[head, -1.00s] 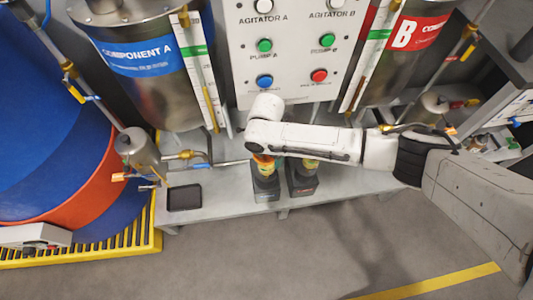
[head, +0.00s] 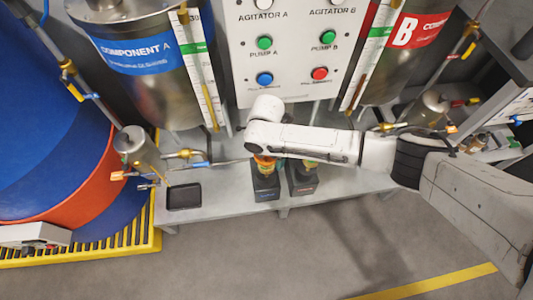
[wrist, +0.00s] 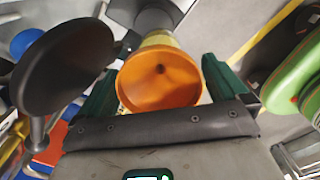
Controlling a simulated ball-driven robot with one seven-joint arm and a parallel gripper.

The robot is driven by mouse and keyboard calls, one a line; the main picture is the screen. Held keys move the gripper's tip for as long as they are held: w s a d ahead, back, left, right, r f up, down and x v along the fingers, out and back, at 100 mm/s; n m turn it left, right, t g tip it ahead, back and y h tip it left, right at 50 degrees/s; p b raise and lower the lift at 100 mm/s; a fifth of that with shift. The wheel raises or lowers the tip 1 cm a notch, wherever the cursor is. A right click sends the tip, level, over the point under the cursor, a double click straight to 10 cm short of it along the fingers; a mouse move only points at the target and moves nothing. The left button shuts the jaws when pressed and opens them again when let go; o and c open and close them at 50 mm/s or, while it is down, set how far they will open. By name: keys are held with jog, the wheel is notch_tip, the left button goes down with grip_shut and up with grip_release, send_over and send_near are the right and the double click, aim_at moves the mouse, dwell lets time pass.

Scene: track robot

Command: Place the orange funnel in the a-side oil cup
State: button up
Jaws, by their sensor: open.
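The orange funnel (wrist: 160,78) lies between the two green fingers of my open gripper (wrist: 165,64) in the wrist view. Its wide mouth faces the camera, with a pale yellow body just beyond it. In the head view an orange and yellow-green top (head: 264,162) shows on the dark, blue-labelled holder (head: 266,188) under the end of my arm. That end hides my gripper there. I cannot tell if the fingers touch the funnel. A similar holder with a red label (head: 303,184) stands right beside it; my arm partly covers its top.
A black tray (head: 184,196) lies on the grey bench (head: 225,208) left of the holders. A metal pot with valves (head: 138,152) stands at the bench's left end. A control panel (head: 290,60) stands behind. In the wrist view a dark round disc (wrist: 62,65) is close on the left.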

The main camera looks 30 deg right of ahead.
aim_at(267, 160)
notch_tip(267, 160, up, 13)
jog(key=p, duration=0.2)
dwell(0.3)
jog(key=shift+r, duration=0.1)
jog(key=s+a+r+m+t+y, duration=0.1)
jog(key=a+r+m+t+y, duration=0.2)
jog(key=a, duration=0.5)
jog(key=s+a+r+m+y, duration=0.1)
jog(key=a+r+m+y, duration=0.1)
jog(key=a+r+m, duration=0.45)
jog(key=s+d+f+m+h, duration=0.1)
jog(key=s+d+f+m, duration=0.3)
jog(key=s+d, duration=0.3)
jog(key=s+d+f+m+g+h, duration=0.1)
jog(key=s+d+f+m, duration=0.3)
jog(key=s+d, duration=0.4)
jog(key=s+d+f+m+g+h, duration=0.1)
jog(key=s+d+f+m+h, duration=0.2)
jog(key=s, duration=0.9)
jog(key=d+f+m, duration=0.1)
jog(key=d+m, duration=0.2)
jog(key=d, duration=0.1)
jog(key=shift+s+d, duration=0.2)
jog(key=shift+s, duration=0.15)
